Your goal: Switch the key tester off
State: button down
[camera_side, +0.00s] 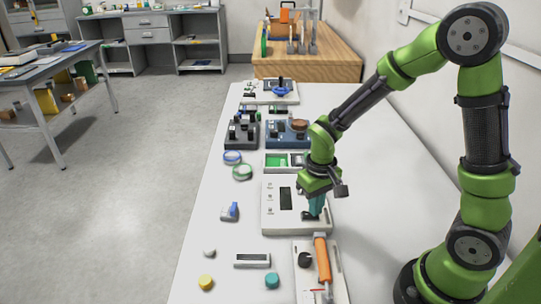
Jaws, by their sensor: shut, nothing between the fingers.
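The key tester looks to be the pale flat box (272,217) in the middle of the white table, with a dark narrow display and a few small buttons at its left. I cannot read its labels or tell whether it is on. My gripper (312,214) points down over the right part of this box. Its fingers are shut and empty, at or just above the box's top. Whether they touch it is too small to tell. The gripper hides the part of the box beneath it, and no switch shows clearly.
An orange-handled tool (322,262) lies on a pale board (338,284) close in front of the box. A green-and-white tray (277,160) and dark devices (241,135) stand behind it. Rings, caps and a small frame (252,260) lie loose.

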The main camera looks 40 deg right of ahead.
notch_tip(320, 180, up, 6)
jog(key=shift+r, duration=0.25)
dwell(0.5)
jog(key=s+a+r+t+y, duration=0.1)
jog(key=s+r+t, duration=0.2)
jog(key=r, duration=0.3)
jog(key=s+a+r+m+t+y, duration=0.1)
jog(key=s+a+r+t, duration=0.1)
jog(key=s+r+t, duration=0.2)
notch_tip(320, 180, up, 4)
jog(key=shift+s+f, duration=0.25)
jog(key=shift+s, duration=0.4)
jog(key=shift+a, duration=0.1)
